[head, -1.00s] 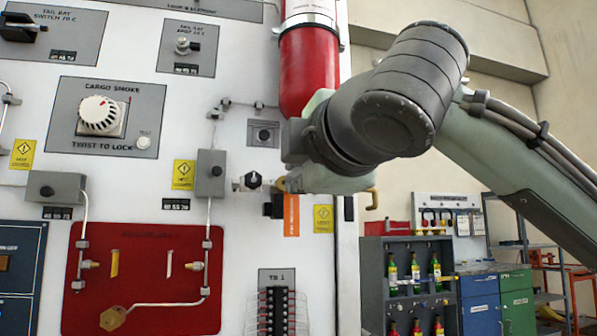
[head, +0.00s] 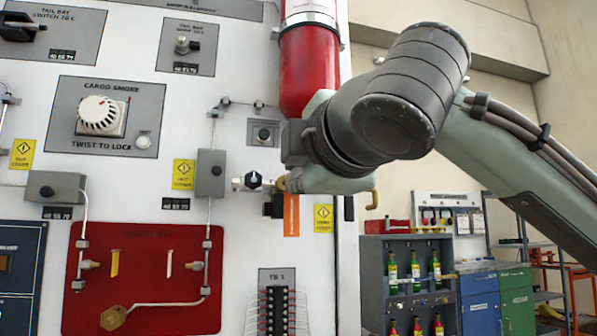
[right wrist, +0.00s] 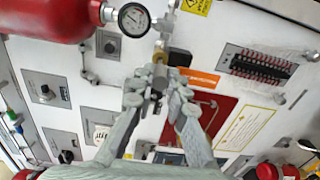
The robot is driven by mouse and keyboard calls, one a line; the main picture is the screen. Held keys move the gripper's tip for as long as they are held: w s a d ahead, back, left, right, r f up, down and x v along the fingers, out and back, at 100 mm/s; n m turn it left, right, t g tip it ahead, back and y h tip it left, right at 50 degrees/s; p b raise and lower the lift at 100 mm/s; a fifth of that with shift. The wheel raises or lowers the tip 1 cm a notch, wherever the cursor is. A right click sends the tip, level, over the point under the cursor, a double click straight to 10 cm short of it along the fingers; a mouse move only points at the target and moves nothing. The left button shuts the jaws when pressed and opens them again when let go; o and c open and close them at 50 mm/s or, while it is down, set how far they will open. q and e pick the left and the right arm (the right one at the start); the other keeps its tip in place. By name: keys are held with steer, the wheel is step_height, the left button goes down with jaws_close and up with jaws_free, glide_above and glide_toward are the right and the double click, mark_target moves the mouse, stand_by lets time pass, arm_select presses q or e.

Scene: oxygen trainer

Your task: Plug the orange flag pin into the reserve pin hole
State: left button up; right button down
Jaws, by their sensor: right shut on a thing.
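My right gripper is at the white panel (head: 230,60), below the red cylinder; its fingers are mostly hidden behind my wrist in the head view. In the right wrist view the gripper (right wrist: 158,88) is shut on a small grey piece, which appears to be the head of the orange flag pin. The orange flag (head: 291,214) hangs below the gripper, and it also shows in the right wrist view (right wrist: 203,78). I cannot tell whether the pin's tip sits in a hole. I cannot make out the reserve pin hole. My left gripper is not in view.
The red cylinder (head: 309,70) hangs above the gripper, and a gauge (right wrist: 134,20) is close by. A black-knobbed valve (head: 253,180) is just left of the gripper. A terminal strip (head: 277,305) is below. Shelves with bottles (head: 407,290) stand behind at right.

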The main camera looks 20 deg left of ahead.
steer(key=shift+p+x, duration=0.75)
steer(key=shift+x, duration=1.2)
steer(key=c, duration=1.4)
jaws_free()
steer(key=shift+c, duration=0.2)
steer(key=v, duration=1.2)
